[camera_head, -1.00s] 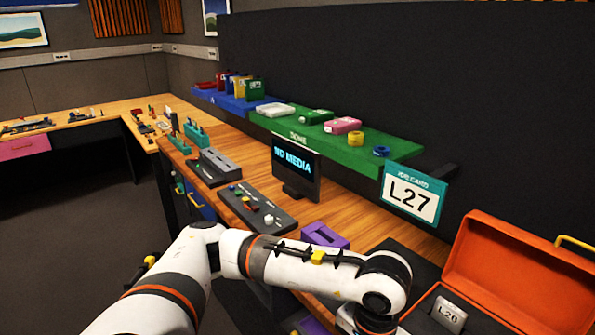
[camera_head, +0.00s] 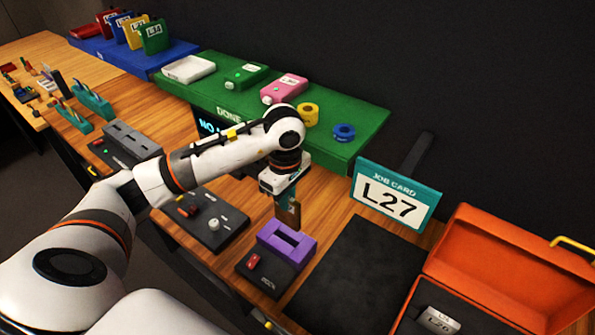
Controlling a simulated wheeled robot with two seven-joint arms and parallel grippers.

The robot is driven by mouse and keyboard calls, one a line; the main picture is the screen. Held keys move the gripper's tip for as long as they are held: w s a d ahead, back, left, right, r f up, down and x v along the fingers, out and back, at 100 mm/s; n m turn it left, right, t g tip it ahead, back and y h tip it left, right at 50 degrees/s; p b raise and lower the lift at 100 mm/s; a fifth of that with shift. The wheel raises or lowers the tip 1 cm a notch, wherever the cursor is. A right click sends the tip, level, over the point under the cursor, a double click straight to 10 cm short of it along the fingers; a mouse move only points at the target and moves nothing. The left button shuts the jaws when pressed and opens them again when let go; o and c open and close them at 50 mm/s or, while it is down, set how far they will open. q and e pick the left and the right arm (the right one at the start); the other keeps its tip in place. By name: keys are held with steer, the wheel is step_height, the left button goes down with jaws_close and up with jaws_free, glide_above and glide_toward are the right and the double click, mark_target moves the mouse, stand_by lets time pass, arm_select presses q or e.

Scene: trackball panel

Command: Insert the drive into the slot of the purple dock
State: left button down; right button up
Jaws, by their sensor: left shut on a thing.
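The purple dock (camera_head: 272,255) sits on a dark base on the wooden bench, with a dark slot in its top face. My left gripper (camera_head: 286,196) points down just above and behind the dock. It is shut on the drive (camera_head: 290,213), a thin upright piece that looks teal and brownish. The drive's lower end is close to the back of the dock; whether it touches is unclear. The slot opening is visible and empty. My right gripper is out of view.
A job card (camera_head: 395,196) reads L27. An open orange case (camera_head: 510,262) at the right holds a labelled grey drive (camera_head: 437,321). A black mat (camera_head: 358,270) is clear. The green shelf (camera_head: 350,115) stands behind. My arm partly covers the media screen (camera_head: 208,127).

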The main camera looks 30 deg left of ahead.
mark_target(285, 214)
arm_select(q)
steer(key=shift+a, duration=0.1)
steer(key=shift+s+a+f+b, duration=0.1)
steer(key=shift+s+f+b, duration=0.15)
steer(key=shift+s+b, duration=0.1)
steer(key=shift+f+b, duration=0.4)
steer(key=shift+f, duration=0.5)
steer(key=shift+w+f+b, duration=0.15)
steer(key=shift+f+b, duration=0.2)
steer(key=shift+f, duration=0.7)
steer(key=shift+f+b, duration=0.3)
steer(key=shift+b, duration=0.05)
steer(key=shift+f+b, duration=0.2)
steer(key=shift+b, duration=0.1)
steer(key=shift+f+b, duration=0.2)
steer(key=shift+b, duration=0.1)
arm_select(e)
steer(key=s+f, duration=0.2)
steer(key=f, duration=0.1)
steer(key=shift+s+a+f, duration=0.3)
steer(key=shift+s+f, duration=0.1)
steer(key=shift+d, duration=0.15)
